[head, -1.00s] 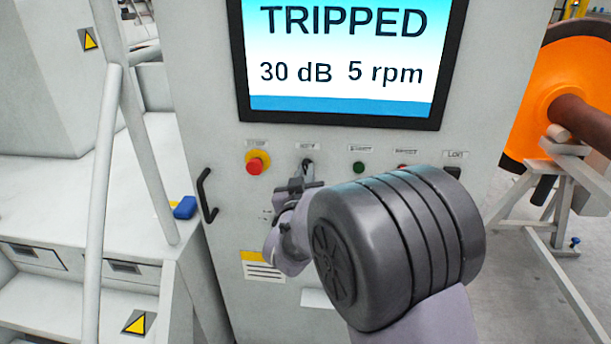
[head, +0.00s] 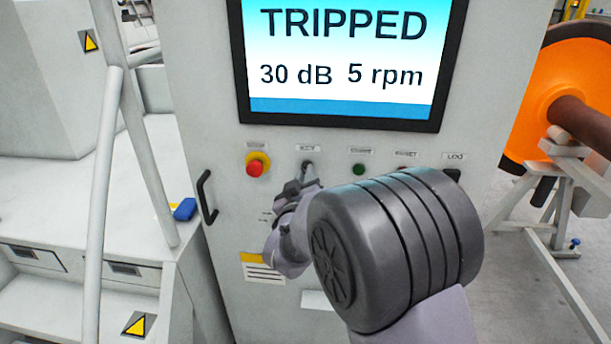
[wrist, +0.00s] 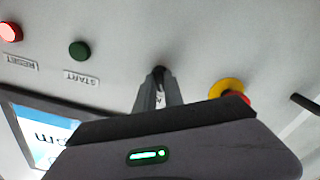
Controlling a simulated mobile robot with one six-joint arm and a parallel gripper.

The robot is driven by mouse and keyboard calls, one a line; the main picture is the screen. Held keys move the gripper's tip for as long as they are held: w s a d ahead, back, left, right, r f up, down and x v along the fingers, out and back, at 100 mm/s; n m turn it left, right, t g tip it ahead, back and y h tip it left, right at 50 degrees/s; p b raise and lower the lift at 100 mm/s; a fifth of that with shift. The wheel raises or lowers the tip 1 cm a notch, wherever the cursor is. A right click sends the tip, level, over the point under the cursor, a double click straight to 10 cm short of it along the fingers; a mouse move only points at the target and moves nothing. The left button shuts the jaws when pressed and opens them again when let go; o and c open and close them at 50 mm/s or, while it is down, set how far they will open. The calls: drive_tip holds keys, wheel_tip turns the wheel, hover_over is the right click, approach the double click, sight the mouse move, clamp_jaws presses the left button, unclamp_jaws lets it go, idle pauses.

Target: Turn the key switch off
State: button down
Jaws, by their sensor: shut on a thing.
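The key switch (head: 307,165) is a small dark knob under the KEY label on the grey cabinet front, below the screen. My gripper (head: 308,178) reaches it from below and in front, and its fingers cover most of the key. In the wrist view the key switch (wrist: 158,73) shows as a dark piece between the two grey fingertips. My gripper (wrist: 158,88) is shut on it. The key's exact turn angle is hard to read behind the fingers. The screen (head: 345,60) reads TRIPPED, 30 dB, 5 rpm.
A red and yellow emergency stop (head: 256,165) sits left of the key, close to my gripper. A green START button (head: 358,168) is to the right. A black handle (head: 206,197) is at the left. An orange wheel (head: 565,95) stands at the far right.

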drive_tip(key=c, duration=1.4)
unclamp_jaws()
drive_tip(key=shift+c, duration=0.2)
drive_tip(key=s+p, duration=0.1)
drive_tip(key=s, duration=1.6)
drive_tip(key=shift+s+a, duration=0.25)
